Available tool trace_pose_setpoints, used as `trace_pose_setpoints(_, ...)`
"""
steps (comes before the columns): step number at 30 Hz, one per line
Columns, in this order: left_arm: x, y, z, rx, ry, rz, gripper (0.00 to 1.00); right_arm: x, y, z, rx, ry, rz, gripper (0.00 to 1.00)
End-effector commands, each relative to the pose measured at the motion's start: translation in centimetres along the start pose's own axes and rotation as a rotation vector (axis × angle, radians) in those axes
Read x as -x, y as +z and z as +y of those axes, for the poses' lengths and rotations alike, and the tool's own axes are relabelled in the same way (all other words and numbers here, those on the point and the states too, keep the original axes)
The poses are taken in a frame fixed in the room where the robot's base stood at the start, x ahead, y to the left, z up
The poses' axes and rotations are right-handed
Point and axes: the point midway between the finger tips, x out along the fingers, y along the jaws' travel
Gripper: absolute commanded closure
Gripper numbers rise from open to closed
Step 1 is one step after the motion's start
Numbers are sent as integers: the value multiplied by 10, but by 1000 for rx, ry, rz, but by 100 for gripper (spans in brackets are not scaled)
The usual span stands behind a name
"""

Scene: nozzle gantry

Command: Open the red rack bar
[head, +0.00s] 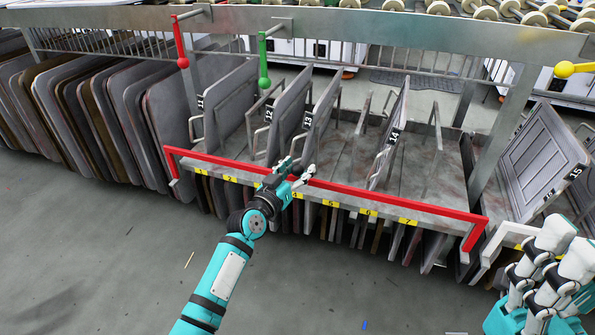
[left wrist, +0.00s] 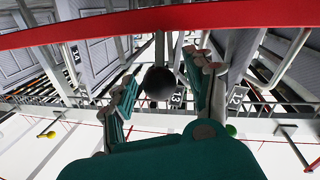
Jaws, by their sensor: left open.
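The red rack bar (head: 390,200) runs along the front of the rack, with bent ends at the left and at the lower right. It spans the top of the left wrist view (left wrist: 100,30). My left gripper (head: 297,172) is open and overlaps the middle of the bar in the head view. In the left wrist view its two teal fingers (left wrist: 172,75) are apart and the bar shows beyond their tips, not between them. I cannot tell whether they touch it. A dark round knob (left wrist: 160,83) shows between the fingers. White and teal parts of my right gripper (head: 550,255) show at the lower right.
Grey panels (head: 225,105) stand upright in the rack behind the bar. A red-knobbed lever (head: 180,45), a green one (head: 263,65) and a yellow knob (head: 565,70) hang from the upper beam (head: 350,25). Open grey floor (head: 100,240) lies in front.

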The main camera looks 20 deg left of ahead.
Motion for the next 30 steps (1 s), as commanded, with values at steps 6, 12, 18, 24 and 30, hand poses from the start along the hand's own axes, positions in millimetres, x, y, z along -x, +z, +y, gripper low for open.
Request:
trace_pose_setpoints(6,0,0,0,0,0,0,65,0,0,0,0,0,0,60)
trace_pose_setpoints(12,0,0,0,0,0,0,91,0,0,0,0,0,0,60)
trace_pose_setpoints(18,0,0,0,0,-1,0,100,0,0,0,0,0,1,60)
trace_pose_setpoints(24,1,1,-1,0,-1,0,100,1,0,0,0,0,0,60)
trace_pose_setpoints(30,5,6,-1,-6,4,22,100,3,2,0,3,-8,17,60)
